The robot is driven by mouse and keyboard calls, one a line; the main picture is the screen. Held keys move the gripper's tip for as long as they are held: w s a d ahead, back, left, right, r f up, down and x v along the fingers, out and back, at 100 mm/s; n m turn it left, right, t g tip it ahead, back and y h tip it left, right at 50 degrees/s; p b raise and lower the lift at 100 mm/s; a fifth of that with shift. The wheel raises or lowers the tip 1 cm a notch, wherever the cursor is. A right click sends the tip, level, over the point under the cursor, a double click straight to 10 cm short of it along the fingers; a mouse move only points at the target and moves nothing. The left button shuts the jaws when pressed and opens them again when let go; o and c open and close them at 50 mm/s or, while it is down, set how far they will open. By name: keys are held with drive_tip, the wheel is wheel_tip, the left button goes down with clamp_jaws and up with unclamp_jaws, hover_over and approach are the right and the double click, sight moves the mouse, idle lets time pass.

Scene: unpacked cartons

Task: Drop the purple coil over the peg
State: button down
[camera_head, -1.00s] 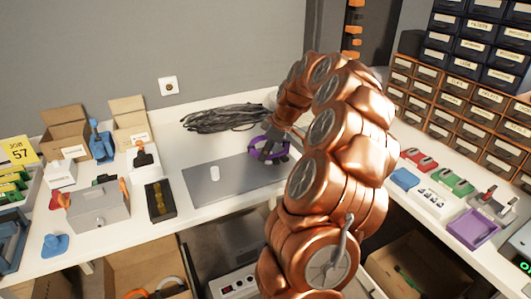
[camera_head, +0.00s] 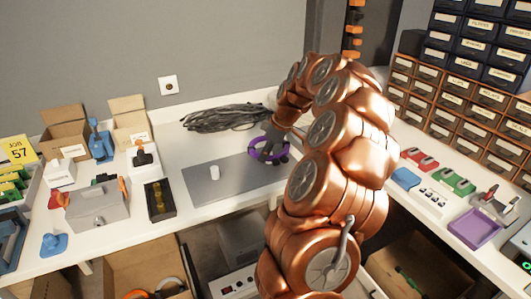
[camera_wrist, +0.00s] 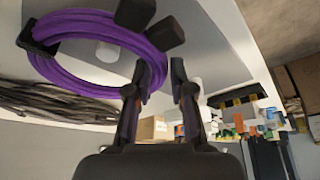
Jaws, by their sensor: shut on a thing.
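The purple coil (camera_head: 254,154) is a ring with dark bands, held at the right part of the grey plate (camera_head: 205,188). In the wrist view the coil (camera_wrist: 75,88) fills the upper left. My gripper (camera_head: 274,142) is shut on the coil's edge; its dark fingers (camera_wrist: 160,80) show in the wrist view. The white peg (camera_head: 215,173) stands upright on the plate, to the left of the coil and apart from it in the head view. A pale round shape shows through the ring in the wrist view; I cannot tell if it is the peg.
A grey cable bundle (camera_head: 222,118) lies behind the plate. A black tray (camera_head: 160,201) and a grey box (camera_head: 98,207) stand to the left. A purple tray (camera_head: 474,228) and drawer cabinets (camera_head: 455,95) are at the right. The plate around the peg is clear.

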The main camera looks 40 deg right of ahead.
sight(267, 161)
drive_tip(key=shift+f+b, duration=1.25)
drive_tip(key=shift+f, duration=1.1)
drive_tip(key=c, duration=0.9)
unclamp_jaws()
drive_tip(key=shift+c, duration=0.2)
drive_tip(key=v, duration=1.2)
